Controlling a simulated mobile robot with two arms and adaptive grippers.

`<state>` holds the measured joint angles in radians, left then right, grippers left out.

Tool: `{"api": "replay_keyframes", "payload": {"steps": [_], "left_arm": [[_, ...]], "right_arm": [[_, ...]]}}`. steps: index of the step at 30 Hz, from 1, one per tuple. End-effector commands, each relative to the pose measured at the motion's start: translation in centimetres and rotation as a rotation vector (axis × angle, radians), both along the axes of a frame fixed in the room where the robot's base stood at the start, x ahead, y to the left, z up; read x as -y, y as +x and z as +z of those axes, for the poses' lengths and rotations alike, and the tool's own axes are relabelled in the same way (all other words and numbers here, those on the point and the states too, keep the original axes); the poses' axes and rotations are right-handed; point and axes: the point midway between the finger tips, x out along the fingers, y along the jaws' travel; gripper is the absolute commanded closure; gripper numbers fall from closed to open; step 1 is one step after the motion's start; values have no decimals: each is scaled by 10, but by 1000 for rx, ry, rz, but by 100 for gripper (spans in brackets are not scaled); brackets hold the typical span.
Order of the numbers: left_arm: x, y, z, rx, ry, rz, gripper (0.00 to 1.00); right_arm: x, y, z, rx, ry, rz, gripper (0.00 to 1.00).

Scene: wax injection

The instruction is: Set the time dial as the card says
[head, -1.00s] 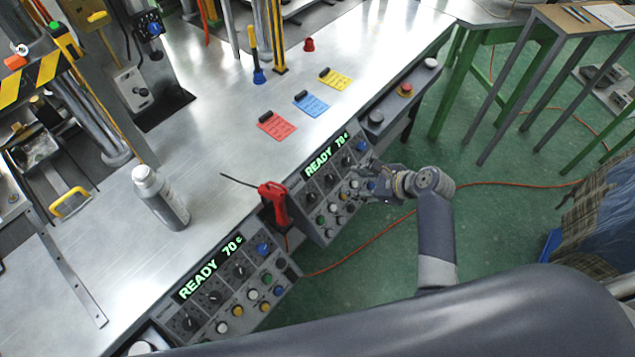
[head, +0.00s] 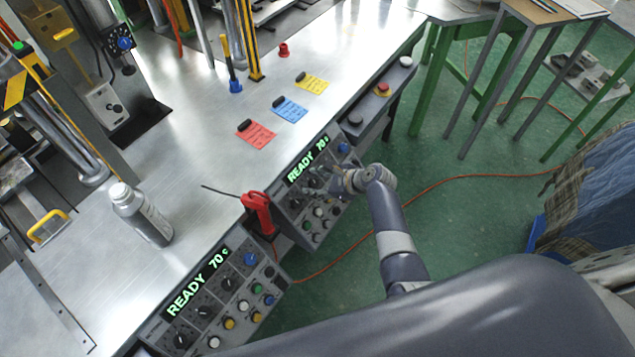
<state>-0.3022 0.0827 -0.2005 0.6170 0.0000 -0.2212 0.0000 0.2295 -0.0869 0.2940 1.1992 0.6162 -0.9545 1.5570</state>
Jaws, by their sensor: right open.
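Two sloped control panels stand along the bench's front edge, the far panel (head: 292,205) and the near panel (head: 185,322). Each has a green "READY 70 c" display and several dark dials, a blue knob and coloured buttons. Which dial is the time dial is too small to read. Red (head: 256,135), blue (head: 290,110) and yellow (head: 312,86) cards lie on the bench; their writing is not legible. My right gripper (head: 326,187) is open over the far panel, close to its dials and partly hiding them. Contact cannot be told. My left gripper is not in view.
A red-handled tool (head: 258,212) sits between the panels, its thin rod over the bench. A grey bottle (head: 143,214) stands at left. A side box with a red button (head: 383,88) lies beyond the far panel. An orange cable (head: 430,192) crosses the green floor.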

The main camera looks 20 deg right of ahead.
Motion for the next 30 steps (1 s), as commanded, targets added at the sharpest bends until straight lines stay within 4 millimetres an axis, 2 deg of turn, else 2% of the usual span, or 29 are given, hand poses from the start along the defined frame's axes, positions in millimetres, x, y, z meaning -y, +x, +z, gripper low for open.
{"api": "replay_keyframes", "payload": {"steps": [8,14,30], "left_arm": [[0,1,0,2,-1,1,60],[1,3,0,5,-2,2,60],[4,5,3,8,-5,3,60]], "right_arm": [[-1,0,-1,-1,0,1,55],[-1,0,-1,-1,0,1,98],[0,0,-1,50,-66,68,99]]}}
